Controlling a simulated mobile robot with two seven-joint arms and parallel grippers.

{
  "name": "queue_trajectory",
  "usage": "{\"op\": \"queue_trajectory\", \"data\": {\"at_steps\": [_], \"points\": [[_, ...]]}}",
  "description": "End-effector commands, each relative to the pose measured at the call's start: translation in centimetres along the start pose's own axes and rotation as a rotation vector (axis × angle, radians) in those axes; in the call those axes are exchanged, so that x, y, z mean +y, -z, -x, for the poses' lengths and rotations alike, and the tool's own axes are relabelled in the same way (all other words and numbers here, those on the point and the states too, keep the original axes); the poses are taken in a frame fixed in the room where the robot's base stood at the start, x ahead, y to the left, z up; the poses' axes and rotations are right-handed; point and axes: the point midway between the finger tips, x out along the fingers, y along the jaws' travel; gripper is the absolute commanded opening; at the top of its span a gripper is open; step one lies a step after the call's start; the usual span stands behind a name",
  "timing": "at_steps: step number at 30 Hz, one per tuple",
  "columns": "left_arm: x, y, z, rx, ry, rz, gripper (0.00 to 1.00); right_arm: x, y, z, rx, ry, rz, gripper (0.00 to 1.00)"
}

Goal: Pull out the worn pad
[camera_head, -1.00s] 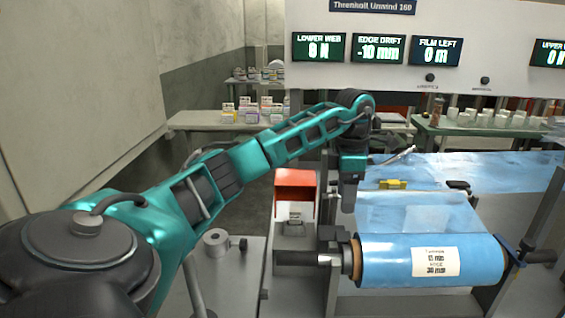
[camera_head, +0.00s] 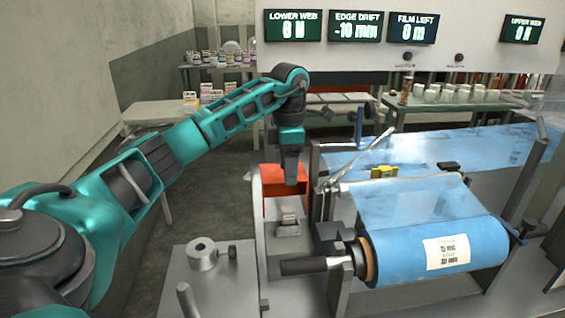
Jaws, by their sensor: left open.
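I cannot make out the worn pad in the camera_head view. A red cover (camera_head: 272,205) stands left of the film roll, with a small grey block (camera_head: 288,221) in front of it. My left gripper (camera_head: 291,182) points down and overlaps the red cover in the picture. Its jaws are open, and no object shows between them. I cannot tell whether it touches the cover. My right gripper is out of view.
A blue film roll (camera_head: 408,250) with a white label sits on a shaft at the right. Posts and a slanted lever stand close to my gripper's right. A small yellow block (camera_head: 384,172) lies on the film. A grey cabinet (camera_head: 213,285) is at the front left.

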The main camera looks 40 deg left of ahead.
Motion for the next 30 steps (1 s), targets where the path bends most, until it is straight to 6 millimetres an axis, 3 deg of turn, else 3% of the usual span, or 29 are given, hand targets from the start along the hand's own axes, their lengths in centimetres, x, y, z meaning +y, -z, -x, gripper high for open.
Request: {"op": "queue_trajectory", "data": {"at_steps": [18,24,30], "points": [[-0.1,0.0,-10.5,0.002,0.004,-0.001,0.59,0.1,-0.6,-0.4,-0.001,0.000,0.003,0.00],[-0.1,0.0,-12.2,0.001,0.001,0.000,0.59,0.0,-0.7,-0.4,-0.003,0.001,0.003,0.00],[0.0,0.0,-12.6,0.000,0.000,-0.001,0.59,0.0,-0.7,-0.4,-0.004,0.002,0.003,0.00]]}}
